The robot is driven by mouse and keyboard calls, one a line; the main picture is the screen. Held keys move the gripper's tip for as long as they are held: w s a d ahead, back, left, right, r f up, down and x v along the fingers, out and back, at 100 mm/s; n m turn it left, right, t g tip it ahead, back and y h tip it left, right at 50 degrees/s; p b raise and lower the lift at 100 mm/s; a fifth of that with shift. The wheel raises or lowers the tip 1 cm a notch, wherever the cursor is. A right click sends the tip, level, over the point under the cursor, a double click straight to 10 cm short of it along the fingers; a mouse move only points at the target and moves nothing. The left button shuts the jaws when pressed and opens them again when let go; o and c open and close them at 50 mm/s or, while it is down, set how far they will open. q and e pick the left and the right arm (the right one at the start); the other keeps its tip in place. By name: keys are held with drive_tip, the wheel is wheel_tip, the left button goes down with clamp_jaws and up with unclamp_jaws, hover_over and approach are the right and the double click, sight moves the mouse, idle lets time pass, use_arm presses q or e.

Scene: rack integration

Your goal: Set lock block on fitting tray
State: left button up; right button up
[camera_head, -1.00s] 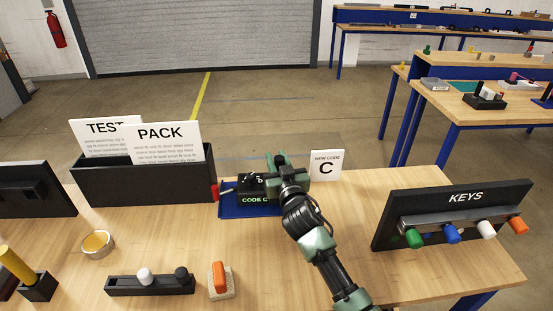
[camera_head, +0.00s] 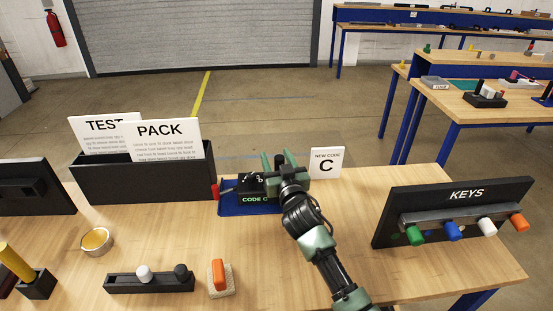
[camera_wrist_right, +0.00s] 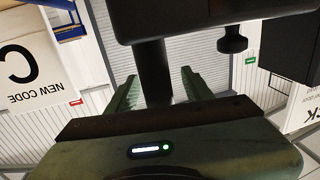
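The black lock block (camera_head: 252,187), with a green "CODE C" display on its front, sits on the blue fitting tray (camera_head: 232,210). My right gripper (camera_head: 278,161) is at the block's right end, with its fingers spread. In the right wrist view, the green fingers (camera_wrist_right: 158,92) stand on either side of a black post (camera_wrist_right: 153,70) under a dark body, with a visible gap on the right side. My forearm and wrist hide the right part of the block and tray. My left gripper is not in view.
A "NEW CODE C" card (camera_head: 326,163) stands just right of my gripper. A black sign box (camera_head: 140,180) is to the left, with a red-ended piece (camera_head: 215,191) near the tray. The KEYS rack (camera_head: 455,215) is at right.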

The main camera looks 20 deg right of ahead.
drive_tip(key=shift+f, duration=0.25)
drive_tip(key=shift+s, duration=0.2)
drive_tip(key=s+b, duration=0.1)
drive_tip(key=s, duration=0.6)
drive_tip(key=shift+s+a+r, duration=0.15)
drive_tip(key=shift+s+a, duration=0.05)
drive_tip(key=shift+a, duration=0.25)
drive_tip(key=shift+r, duration=0.15)
